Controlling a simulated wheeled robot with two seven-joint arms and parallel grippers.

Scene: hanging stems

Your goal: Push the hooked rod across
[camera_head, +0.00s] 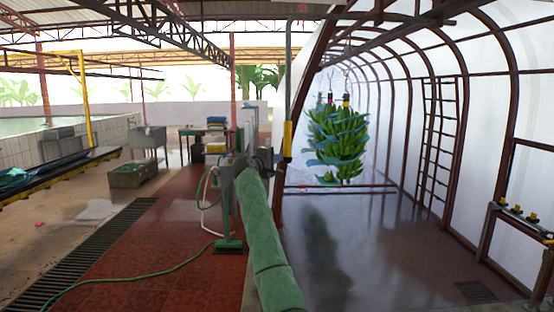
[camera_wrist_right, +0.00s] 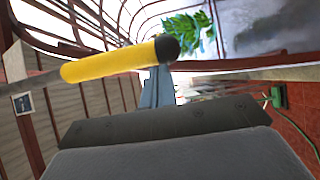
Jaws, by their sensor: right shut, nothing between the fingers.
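The hooked rod (camera_head: 289,85) hangs upright near the middle of the head view, its top bent over near the roof rail. Its lower end is a yellow grip (camera_head: 288,138) with a black tip. In the right wrist view the yellow grip (camera_wrist_right: 110,62) crosses the upper left, the black tip towards the middle. My right gripper (camera_head: 277,160) is at the lower end of the grip. In the wrist view its fingers (camera_wrist_right: 157,88) are shut and empty, their ends close against the grip; whether they touch, I cannot tell. My left gripper is out of view.
A green banana bunch (camera_head: 338,140) with blue sheets hangs beyond the rod. A red-brown bar (camera_head: 345,188) runs low across the walkway. A ladder frame (camera_head: 437,145) lines the right wall. The dark floor (camera_head: 385,245) at right is clear.

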